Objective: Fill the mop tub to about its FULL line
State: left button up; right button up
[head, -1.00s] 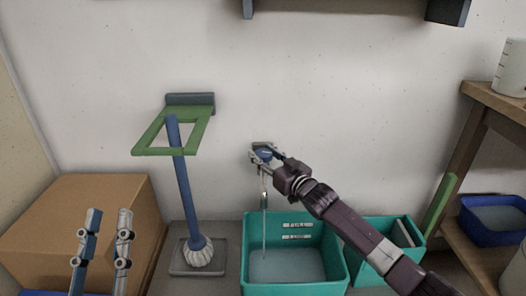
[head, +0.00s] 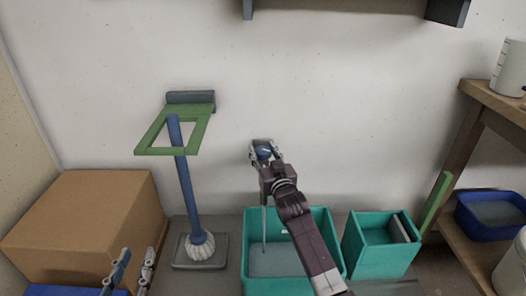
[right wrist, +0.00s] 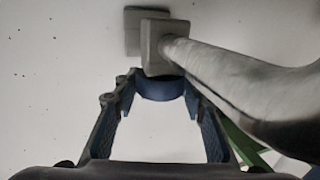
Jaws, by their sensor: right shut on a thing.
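The teal mop tub (head: 333,229) stands on the floor below the wall tap. Grey water (head: 262,262) lies in its lower part, and a thin pale stream (head: 264,228) runs down into it. My right arm hides most of the line labels on the tub's back wall. My right gripper (head: 263,150) is at the wall, shut on the blue tap knob (head: 265,153). In the right wrist view the blue knob (right wrist: 162,88) sits between the fingertips, with the grey spout (right wrist: 225,80) beside it. My left gripper (head: 136,257) is open and empty at lower left.
A blue-handled mop (head: 188,190) stands on a grey tray left of the tub, by a green frame (head: 154,151) on the wall. A cardboard box (head: 80,215) is at left. A smaller teal bin (head: 375,255) and a wooden shelf (head: 468,150) with a blue basin (head: 490,212) are at right.

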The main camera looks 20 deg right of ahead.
jog(key=o, duration=1.2)
jog(key=shift+s, duration=0.15)
jog(key=s, duration=1.1)
jog(key=shift+s, duration=0.4)
jog(key=shift+a, duration=0.1)
